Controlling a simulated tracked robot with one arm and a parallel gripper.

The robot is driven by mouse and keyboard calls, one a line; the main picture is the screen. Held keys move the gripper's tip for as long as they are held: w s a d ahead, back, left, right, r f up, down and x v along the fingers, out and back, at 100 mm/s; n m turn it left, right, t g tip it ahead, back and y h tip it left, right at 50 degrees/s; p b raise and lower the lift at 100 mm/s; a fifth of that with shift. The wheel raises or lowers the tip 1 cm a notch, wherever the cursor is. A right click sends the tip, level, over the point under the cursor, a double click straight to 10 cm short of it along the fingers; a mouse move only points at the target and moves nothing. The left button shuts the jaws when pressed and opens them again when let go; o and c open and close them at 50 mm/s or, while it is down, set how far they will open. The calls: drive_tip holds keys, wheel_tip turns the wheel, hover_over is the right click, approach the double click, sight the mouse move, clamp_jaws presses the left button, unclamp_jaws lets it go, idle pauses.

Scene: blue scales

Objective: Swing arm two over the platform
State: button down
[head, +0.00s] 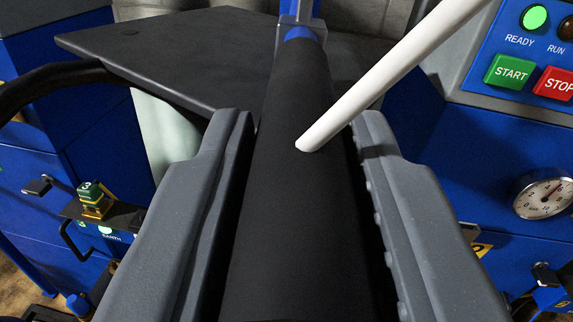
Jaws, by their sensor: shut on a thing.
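My gripper (301,125) has its two grey fingers on either side of a thick black bar (290,215). It is shut on this bar, which runs away from me to a blue and grey fitting (298,30) at the top. I cannot tell for sure from this view that the bar is part of arm two. A flat dark plate (190,60), which looks like the platform, lies beyond and to the left of the fingers. The far part of the bar overlaps the plate in the picture; their height difference is unclear. A white rod (390,75) slants across the bar, its lower end between the fingertips.
A blue panel (480,70) with a lit green READY lamp, START and STOP buttons stands at right, above a round gauge (543,195). A black curved hose or bar (50,85) is at left. A small green and yellow piece numbered 3 (92,200) stands lower left.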

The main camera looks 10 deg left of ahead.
drive_tip(key=shift+s+d+r, duration=0.1)
drive_tip(key=shift+d+r, duration=0.2)
drive_tip(key=c, duration=1.4)
unclamp_jaws()
drive_tip(key=shift+o, duration=1)
drive_tip(key=shift+d+f, duration=0.1)
drive_tip(key=shift+d, duration=0.1)
drive_tip(key=shift+a+f, duration=0.1)
drive_tip(key=shift+a, duration=0.05)
drive_tip(key=shift+s, duration=0.6)
drive_tip(key=s+d+p, duration=0.1)
drive_tip(key=s+d, duration=0.1)
drive_tip(key=s, duration=1)
drive_tip(key=shift+d+p, duration=0.2)
drive_tip(key=shift+p, duration=0.15)
